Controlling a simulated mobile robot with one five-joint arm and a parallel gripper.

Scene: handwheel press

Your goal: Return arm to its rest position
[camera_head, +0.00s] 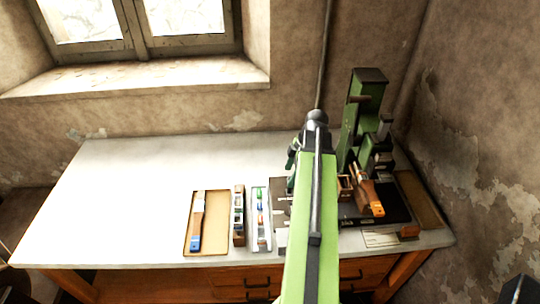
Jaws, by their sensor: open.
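My green arm (310,220) reaches up from the bottom edge to a dark joint (317,118) in front of the bench. The rest of the arm past this joint is mostly hidden behind the green link. A small dark and green part (292,156) shows just left of the link; I cannot tell what it is. I cannot make out my gripper's fingertips.
A green press (366,105) stands on the bench (130,200) at right, close beside my arm. A tan tray (208,247) and narrow holders (239,215) lie left of my arm. The bench's left half is clear.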

